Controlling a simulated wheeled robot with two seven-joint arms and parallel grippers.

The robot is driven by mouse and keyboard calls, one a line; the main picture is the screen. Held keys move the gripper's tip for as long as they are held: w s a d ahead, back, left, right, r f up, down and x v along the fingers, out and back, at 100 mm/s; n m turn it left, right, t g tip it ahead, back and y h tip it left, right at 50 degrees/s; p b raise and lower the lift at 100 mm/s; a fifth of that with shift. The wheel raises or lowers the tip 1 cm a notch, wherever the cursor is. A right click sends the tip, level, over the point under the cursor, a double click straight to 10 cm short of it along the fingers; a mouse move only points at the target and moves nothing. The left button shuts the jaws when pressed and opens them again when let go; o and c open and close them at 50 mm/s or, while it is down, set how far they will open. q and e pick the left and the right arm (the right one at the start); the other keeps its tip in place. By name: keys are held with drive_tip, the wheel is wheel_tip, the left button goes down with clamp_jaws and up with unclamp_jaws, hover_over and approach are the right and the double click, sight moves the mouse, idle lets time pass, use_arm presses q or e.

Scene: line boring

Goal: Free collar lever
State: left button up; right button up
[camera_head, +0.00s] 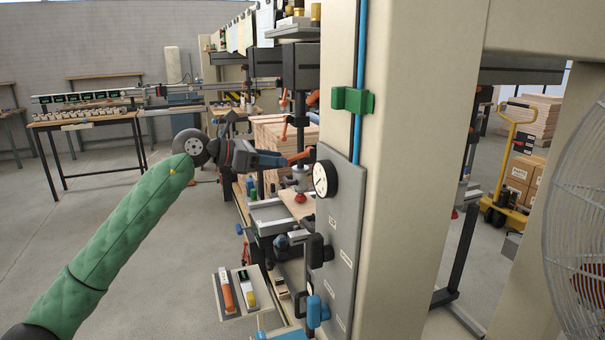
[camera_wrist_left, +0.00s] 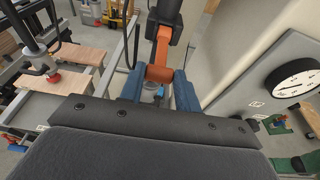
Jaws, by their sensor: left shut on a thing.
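An orange lever (camera_head: 301,157) with a dark end stands out beside the machine column, just left of the round gauge. My left gripper (camera_head: 284,160) reaches it from the left and is shut on it. In the left wrist view, the orange lever (camera_wrist_left: 160,62) is between the blue fingers of my left gripper (camera_wrist_left: 158,90), with its black part rising toward the top edge. The lever's far end and its mounting are hidden in both views. My right gripper is in neither view.
The gauge (camera_head: 326,178) and grey panel (camera_head: 345,235) are close to the right of the gripper. A black handle (camera_head: 316,250) and blue handle (camera_head: 318,311) stick out below. A wooden board (camera_head: 298,207) lies under a red-footed clamp. Open floor is at the left.

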use_arm(q)
drive_tip(key=shift+a+r, duration=0.1)
drive_tip(key=shift+r, duration=0.45)
drive_tip(key=o, duration=0.9)
drive_tip(key=shift+a+f, duration=0.1)
drive_tip(key=shift+b+v, duration=0.75)
drive_tip(key=shift+v, duration=1.2)
